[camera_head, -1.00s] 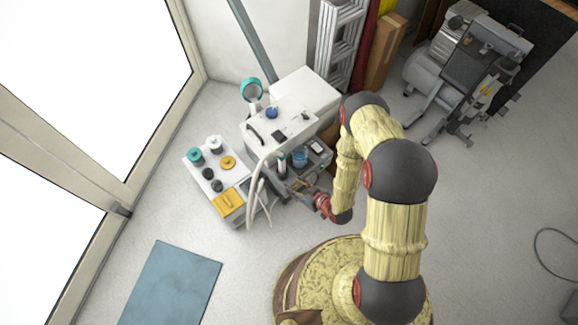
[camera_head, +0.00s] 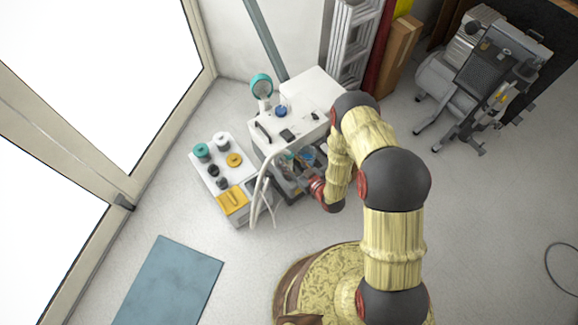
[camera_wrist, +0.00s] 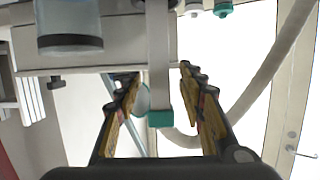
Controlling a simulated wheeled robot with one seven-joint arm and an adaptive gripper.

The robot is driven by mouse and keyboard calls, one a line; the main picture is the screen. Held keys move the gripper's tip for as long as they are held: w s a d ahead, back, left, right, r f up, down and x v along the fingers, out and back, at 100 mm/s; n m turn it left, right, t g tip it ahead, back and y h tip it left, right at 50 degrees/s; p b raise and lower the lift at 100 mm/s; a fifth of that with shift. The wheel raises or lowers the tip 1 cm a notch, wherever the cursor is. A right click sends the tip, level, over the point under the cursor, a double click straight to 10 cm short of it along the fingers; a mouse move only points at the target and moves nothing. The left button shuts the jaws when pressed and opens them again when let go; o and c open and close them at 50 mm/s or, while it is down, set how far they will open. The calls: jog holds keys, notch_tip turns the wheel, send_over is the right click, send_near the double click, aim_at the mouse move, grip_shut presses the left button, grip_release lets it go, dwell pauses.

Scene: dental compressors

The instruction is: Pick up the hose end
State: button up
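In the wrist view, my gripper (camera_wrist: 163,100) is open, with one finger on each side of a pale straight tube (camera_wrist: 158,60) that has a teal end piece (camera_wrist: 160,118). This may be the hose end. The tube and teal piece lie between the fingers in the picture, with gaps on both sides; depth is hard to judge. A beige hose (camera_wrist: 268,80) curves past on the right. In the head view, my gripper reaches in at the front of the white dental unit (camera_head: 297,115), and its fingertips are hard to make out. White hoses (camera_head: 262,190) hang at the unit's left.
A low white cart (camera_head: 221,172) with jars and a yellow tray stands left of the unit. A clear cylinder (camera_wrist: 68,25) is close at upper left in the wrist view. A ladder (camera_head: 350,45) and a grey compressor (camera_head: 480,75) stand behind.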

jog(key=shift+w+a+f, duration=0.1)
jog(key=shift+w+a, duration=0.05)
jog(key=shift+w, duration=0.1)
jog(key=shift+c, duration=1)
jog(key=c, duration=0.8)
grip_shut()
